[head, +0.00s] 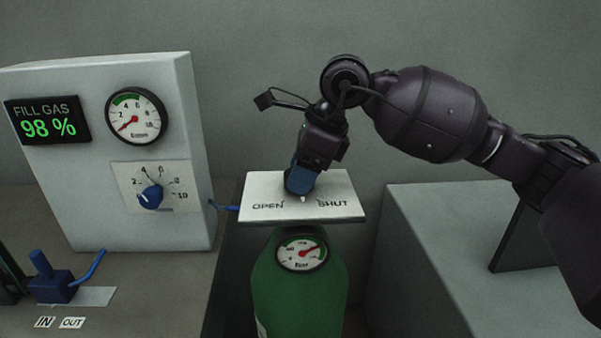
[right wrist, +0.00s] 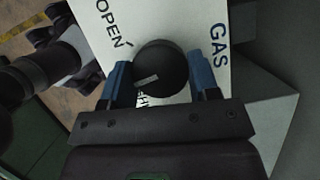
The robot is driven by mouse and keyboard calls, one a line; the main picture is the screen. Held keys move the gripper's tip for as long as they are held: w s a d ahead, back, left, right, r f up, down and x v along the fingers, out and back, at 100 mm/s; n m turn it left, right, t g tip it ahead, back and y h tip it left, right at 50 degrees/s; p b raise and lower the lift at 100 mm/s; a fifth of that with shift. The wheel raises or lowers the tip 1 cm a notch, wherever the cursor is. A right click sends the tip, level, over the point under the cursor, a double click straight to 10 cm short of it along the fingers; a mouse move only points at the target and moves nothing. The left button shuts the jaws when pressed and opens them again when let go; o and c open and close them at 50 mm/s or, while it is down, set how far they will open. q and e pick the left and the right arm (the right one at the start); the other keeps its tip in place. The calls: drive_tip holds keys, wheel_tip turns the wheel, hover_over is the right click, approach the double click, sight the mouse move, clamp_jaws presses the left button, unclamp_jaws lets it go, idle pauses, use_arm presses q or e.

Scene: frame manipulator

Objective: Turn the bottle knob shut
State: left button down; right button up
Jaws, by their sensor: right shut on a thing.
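The bottle knob (right wrist: 160,62) is a round black knob with a pale mark, seen in the right wrist view. The mark points between the OPEN and SHUT labels, toward the SHUT side. The knob sits on a white plate (head: 341,188) lettered OPEN and SHUT, above the green gas bottle (head: 280,290). My right gripper (right wrist: 160,80) has its blue fingers on either side of the knob, shut on it. In the head view the right gripper (head: 300,182) comes down onto the plate and hides most of the knob. My left gripper is not in view.
A grey cabinet (head: 80,200) at left carries a FILL GAS 98 % display (head: 47,120), a gauge (head: 136,117) and a blue dial (head: 151,196). A blue valve (head: 55,288) stands in front. The bottle's gauge (head: 302,253) is below the plate. A grey block (head: 450,230) stands right.

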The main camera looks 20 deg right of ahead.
drive_tip(key=n+g+b, duration=0.1)
drive_tip(key=n, duration=0.3)
drive_tip(key=shift+w+f+g, duration=0.1)
drive_tip(key=shift+g, duration=0.3)
drive_tip(key=shift+n+g+b, duration=0.3)
drive_tip(key=shift+n+b, duration=0.2)
drive_tip(key=shift+n, duration=1.1)
drive_tip(key=shift+g, duration=0.3)
drive_tip(key=o, duration=0.9)
drive_tip(key=v, duration=1.1)
drive_tip(key=shift+d, duration=0.1)
